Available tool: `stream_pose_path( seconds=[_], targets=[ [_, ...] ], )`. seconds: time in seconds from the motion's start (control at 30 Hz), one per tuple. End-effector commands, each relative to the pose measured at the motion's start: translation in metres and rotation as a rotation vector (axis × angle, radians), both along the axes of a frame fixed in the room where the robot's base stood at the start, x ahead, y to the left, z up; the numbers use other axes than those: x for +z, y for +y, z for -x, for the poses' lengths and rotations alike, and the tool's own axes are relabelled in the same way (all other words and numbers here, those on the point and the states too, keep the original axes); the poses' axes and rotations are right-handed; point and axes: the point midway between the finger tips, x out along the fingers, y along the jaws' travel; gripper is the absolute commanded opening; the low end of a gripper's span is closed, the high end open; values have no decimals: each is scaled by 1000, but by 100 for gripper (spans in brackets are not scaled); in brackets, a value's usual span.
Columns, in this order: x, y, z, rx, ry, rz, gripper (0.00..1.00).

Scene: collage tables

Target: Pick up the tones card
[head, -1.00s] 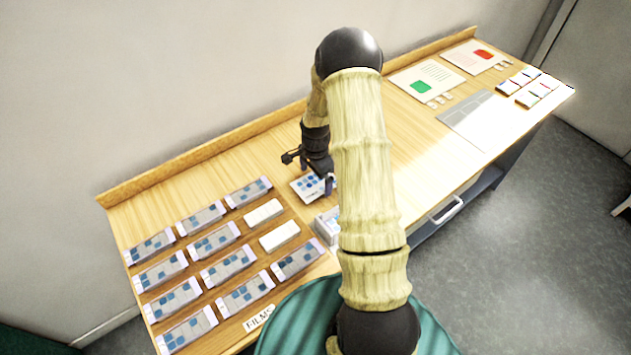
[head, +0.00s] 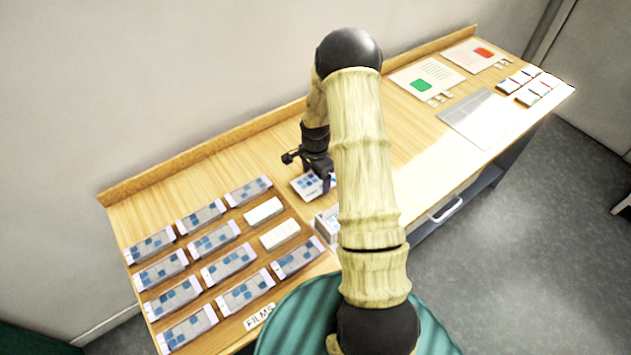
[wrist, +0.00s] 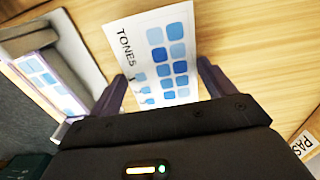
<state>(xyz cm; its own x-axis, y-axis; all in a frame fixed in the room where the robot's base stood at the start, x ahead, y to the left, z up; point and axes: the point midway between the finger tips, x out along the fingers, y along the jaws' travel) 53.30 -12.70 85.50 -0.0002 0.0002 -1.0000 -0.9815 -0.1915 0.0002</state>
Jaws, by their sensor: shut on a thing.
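The tones card (wrist: 158,60) is white with rows of blue squares and the word TONES. It lies between the two fingers of my gripper (wrist: 162,88) in the wrist view. My gripper is shut on the card, with a finger at each side edge. In the head view the card (head: 305,186) shows partly under my gripper (head: 325,184), low at the tabletop. My arm hides the area to its right. I cannot tell whether the card is clear of the table.
Rows of film holders (head: 229,262) and two white blocks (head: 280,235) stand at the left, by a FILMS label (head: 259,316). A box (head: 327,222) stands just in front of the card. Sheets (head: 424,83) and a grey panel (head: 480,117) lie at the right.

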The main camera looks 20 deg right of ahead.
Motion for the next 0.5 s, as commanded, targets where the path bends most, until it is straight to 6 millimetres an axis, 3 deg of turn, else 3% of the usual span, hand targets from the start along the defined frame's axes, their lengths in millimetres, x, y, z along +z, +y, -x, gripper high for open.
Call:
stream_pose_path(
  seconds=[0.27, 0.5],
  targets=[
    [5, 0, -1, 0, -2, 1, 61],
    [38, -1, -2, 0, -6, 3, 61]
  ],
)
